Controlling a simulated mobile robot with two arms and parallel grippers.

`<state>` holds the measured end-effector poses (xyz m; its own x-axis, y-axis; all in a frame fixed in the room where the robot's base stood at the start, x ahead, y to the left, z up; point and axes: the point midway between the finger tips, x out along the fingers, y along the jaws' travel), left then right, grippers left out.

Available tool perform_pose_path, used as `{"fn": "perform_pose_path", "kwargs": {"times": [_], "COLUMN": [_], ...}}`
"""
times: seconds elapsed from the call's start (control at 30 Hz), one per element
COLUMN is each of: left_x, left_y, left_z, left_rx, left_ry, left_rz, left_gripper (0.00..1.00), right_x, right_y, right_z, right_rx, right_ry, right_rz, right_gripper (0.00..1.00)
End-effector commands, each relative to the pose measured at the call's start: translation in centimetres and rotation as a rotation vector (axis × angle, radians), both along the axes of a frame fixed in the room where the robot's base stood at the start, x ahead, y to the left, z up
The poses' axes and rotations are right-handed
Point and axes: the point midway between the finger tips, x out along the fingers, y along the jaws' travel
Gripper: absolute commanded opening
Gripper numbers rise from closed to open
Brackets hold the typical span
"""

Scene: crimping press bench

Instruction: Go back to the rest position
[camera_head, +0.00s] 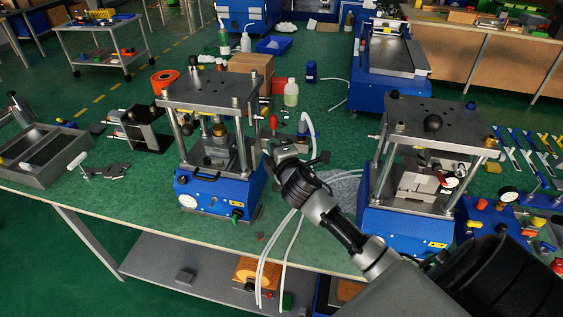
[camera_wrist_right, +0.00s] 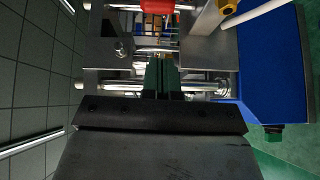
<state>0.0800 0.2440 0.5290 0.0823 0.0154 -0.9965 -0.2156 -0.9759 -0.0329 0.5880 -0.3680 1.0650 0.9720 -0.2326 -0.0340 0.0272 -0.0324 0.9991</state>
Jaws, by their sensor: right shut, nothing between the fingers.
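My right arm reaches in from the lower right in the head view. Its gripper (camera_head: 272,152) is at the right side of the left blue press (camera_head: 212,192), close to its posts. In the right wrist view the narrow fingers (camera_wrist_right: 161,72) are together with nothing between them. They point toward the press's metal posts and plates, with the blue press housing at the right. I cannot tell whether the fingers touch the press. My left gripper is not in view.
White hoses (camera_head: 283,245) hang over the bench's front edge between the presses. A grey tray (camera_head: 42,178) is at the left, a bottle (camera_head: 291,93) behind.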

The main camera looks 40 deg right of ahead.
Motion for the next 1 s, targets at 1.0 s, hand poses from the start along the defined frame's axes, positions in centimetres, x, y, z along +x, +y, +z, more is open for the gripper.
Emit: {"fn": "perform_pose_path", "kwargs": {"times": [1.0], "left_x": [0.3], "left_y": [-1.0], "left_z": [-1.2], "left_rx": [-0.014], "left_ry": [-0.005], "left_rz": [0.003], "left_gripper": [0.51], "right_x": [-17.6], "right_y": [7.8], "right_z": [-10.0], "right_rx": [0.733], "right_ry": [0.401], "right_rz": [-0.270], "right_gripper": [0.00]}}
